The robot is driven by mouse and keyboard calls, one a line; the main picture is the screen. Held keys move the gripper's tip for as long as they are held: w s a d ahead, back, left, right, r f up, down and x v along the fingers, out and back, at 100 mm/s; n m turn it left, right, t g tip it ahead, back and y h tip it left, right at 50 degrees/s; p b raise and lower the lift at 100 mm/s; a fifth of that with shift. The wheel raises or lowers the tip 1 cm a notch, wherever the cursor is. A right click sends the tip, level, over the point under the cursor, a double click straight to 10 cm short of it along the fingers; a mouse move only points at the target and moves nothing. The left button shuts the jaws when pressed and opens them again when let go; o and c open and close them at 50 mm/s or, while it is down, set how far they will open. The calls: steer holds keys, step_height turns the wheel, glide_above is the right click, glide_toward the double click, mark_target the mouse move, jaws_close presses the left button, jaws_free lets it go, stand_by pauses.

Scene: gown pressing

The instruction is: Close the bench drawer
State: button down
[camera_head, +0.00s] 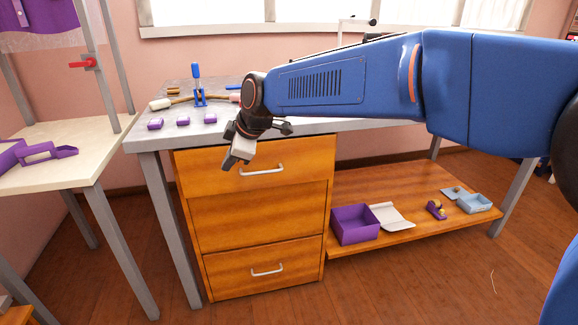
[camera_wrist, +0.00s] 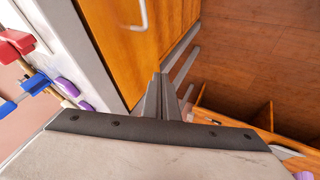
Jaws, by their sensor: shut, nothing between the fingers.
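The wooden drawer unit under the grey bench has a top drawer (camera_head: 212,172) with a pale bar handle (camera_head: 262,170). Its front seems to stand slightly proud of the panel (camera_head: 255,217) below, but I cannot tell how far. The bottom drawer (camera_head: 232,275) has a similar handle and looks flush. My gripper (camera_head: 232,162) is shut and empty, pointing down in front of the upper left of the top drawer, left of its handle. I cannot tell whether it touches. The wrist view shows the shut fingers (camera_wrist: 161,82) beside an orange wooden front (camera_wrist: 125,50) with a handle.
The bench top (camera_head: 305,126) carries several purple pieces and a blue tool (camera_head: 198,88). A lower shelf (camera_head: 400,190) at right holds an open purple box (camera_head: 354,225) and a light blue box (camera_head: 473,204). A pale table (camera_head: 60,140) stands at left. Floor in front is clear.

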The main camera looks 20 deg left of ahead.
steer(key=w+d+r+m+t+h, duration=0.2)
steer(key=d+m, duration=0.7)
steer(key=d, duration=2.7)
steer(key=s+d+f+m+h, duration=0.1)
steer(key=s+d+f+m, duration=0.2)
steer(key=d, duration=0.4)
steer(key=s+d+f+m+h, duration=0.1)
steer(key=s+d+m, duration=0.25)
steer(key=d, duration=0.35)
steer(key=s+d+f+m+h, duration=0.1)
steer(key=s+d+f+m, duration=0.1)
steer(key=s+d, duration=0.35)
steer(key=m+t+y, duration=0.7)
steer(key=m+t, duration=0.4)
steer(key=m, duration=0.6)
glide_toward(317, 162)
steer(key=x, duration=0.6)
steer(key=shift+w, duration=0.3)
